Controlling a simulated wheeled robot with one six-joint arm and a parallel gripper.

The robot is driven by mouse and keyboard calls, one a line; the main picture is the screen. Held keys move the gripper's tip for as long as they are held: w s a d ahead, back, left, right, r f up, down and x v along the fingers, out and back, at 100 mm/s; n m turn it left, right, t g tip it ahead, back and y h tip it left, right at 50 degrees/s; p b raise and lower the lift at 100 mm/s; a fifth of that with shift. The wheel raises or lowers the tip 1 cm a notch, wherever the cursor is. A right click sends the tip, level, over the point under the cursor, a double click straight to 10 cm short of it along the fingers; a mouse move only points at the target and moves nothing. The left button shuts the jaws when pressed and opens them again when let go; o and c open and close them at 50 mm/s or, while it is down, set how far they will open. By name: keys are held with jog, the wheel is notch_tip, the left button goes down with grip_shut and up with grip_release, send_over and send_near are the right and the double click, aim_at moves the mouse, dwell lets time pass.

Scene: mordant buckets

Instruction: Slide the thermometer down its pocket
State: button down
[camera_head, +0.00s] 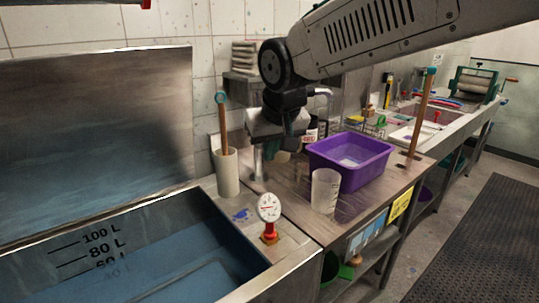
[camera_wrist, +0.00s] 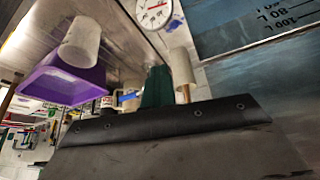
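The thermometer (camera_head: 269,208) has a round white dial with a red needle and a red neck. Whether that block is the pocket I cannot tell; the lower stem is hidden. In the wrist view the dial (camera_wrist: 153,11) is cut off by the top edge. My gripper (camera_head: 276,150) hangs above the counter, behind the thermometer and clear of it. Its fingers are not clearly seen, and nothing is visibly held.
The tank (camera_head: 185,250) holds blue liquid, with litre marks on its wall. A pale cylinder (camera_head: 227,172) with a wooden-handled tool stands behind left. The ledge has blue stains.

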notch_tip(320, 180, up, 8)
dwell(1.7)
dwell(0.5)
jog(key=shift+m+h, duration=0.6)
jog(key=shift+m, duration=0.6)
jog(key=shift+m+h, duration=0.5)
jog(key=shift+m, duration=0.7)
jog(key=shift+m+h, duration=0.5)
jog(key=shift+m, duration=0.7)
